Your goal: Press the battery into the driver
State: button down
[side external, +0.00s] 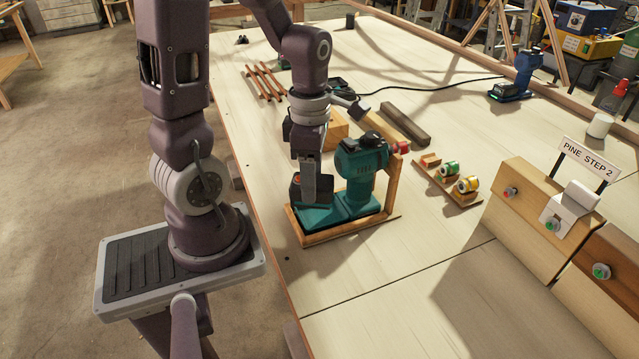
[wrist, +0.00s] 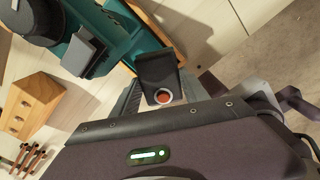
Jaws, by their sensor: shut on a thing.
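The teal driver (side external: 362,170) stands in a wooden cradle (side external: 340,232) near the table's left edge, its teal foot reaching left under my gripper. My gripper (side external: 313,192) points down and is shut on the dark battery (side external: 297,188), beside the driver's body and over the left part of the foot. In the wrist view the black battery (wrist: 160,72) shows an orange spot with a pale ring, between the grey fingers. The teal driver (wrist: 120,30) is close by at upper left. Whether the battery touches the foot or is seated is hidden.
A wooden block (wrist: 30,105) and reddish sticks (side external: 265,82) lie behind. A rack with green and yellow rolls (side external: 460,178) and the PINE STEP 2 board (side external: 545,210) are to the right. A cable (side external: 430,87) crosses the back. The front table is clear.

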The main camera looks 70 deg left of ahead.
aim_at(322, 186)
jog(key=n, duration=0.3)
jog(key=a+n, duration=0.1)
jog(key=n, duration=0.1)
jog(key=shift+s+r+n, duration=0.1)
jog(key=shift+s+n, duration=0.1)
jog(key=shift+n, duration=0.2)
jog(key=shift+a, duration=0.1)
jog(key=w+f, duration=0.1)
jog(key=f, duration=0.1)
jog(key=w+f, duration=0.2)
jog(key=shift+f, duration=0.45)
jog(key=shift+f, duration=1.05)
dwell(0.4)
jog(key=shift+c, duration=2.4)
grip_release()
